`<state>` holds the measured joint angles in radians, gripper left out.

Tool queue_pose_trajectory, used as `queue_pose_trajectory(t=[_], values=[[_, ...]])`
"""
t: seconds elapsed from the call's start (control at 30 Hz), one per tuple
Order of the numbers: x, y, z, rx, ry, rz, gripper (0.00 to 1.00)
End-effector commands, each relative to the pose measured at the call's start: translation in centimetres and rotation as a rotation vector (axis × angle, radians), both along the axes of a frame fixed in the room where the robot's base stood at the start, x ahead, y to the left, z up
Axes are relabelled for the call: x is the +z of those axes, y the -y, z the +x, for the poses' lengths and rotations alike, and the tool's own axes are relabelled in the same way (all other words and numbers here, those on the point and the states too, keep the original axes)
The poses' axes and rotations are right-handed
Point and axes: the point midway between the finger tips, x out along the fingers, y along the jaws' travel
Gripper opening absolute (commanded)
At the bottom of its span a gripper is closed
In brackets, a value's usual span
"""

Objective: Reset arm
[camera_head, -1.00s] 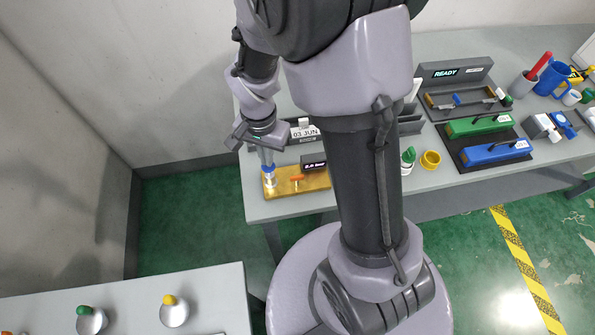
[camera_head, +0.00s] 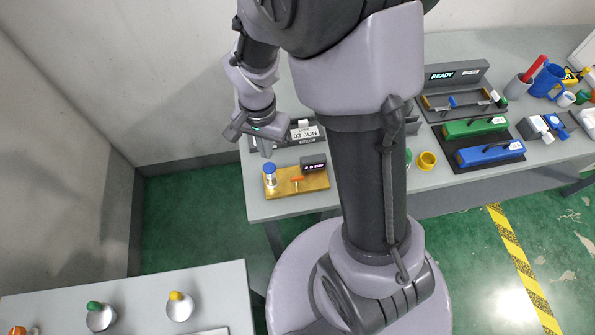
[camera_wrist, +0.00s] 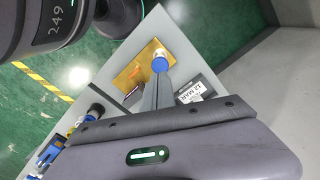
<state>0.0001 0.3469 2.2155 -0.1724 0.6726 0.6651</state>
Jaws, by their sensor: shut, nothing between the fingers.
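My gripper (camera_head: 266,151) hangs at the left end of the long grey table (camera_head: 430,206), behind and above a brass plate (camera_head: 312,183). Its fingers are together with nothing held; they also show in the wrist view (camera_wrist: 157,95), pointing toward the plate. A clear, blue-topped cylinder (camera_head: 269,175) stands upright on the plate's left end, apart from the fingers in the head view. In the wrist view its blue top (camera_wrist: 160,65) shows just beyond the fingertips. My arm hides part of the table's middle.
A small orange handle (camera_head: 297,179) and a dark display (camera_head: 313,164) are at the plate. A date sign (camera_head: 304,133) stands behind. A yellow ring (camera_head: 427,160), green block (camera_head: 476,127) and blue block (camera_head: 490,153) lie right. A nearer table (camera_head: 225,280) holds knobs.

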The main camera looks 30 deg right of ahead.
Motion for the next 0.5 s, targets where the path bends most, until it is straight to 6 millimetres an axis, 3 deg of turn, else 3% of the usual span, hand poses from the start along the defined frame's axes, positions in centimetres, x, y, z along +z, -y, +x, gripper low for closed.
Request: queue_pose_trajectory(t=[0.03, 0.13, 0.5], values=[[1.21, 0.01, 0.04, 0.000, 0.001, 0.000, 0.00], [2.08, 0.01, 0.05, 0.001, 0.001, 0.000, 0.00], [1.80, 0.01, 0.01, 0.001, 0.001, 0.000, 0.00]])
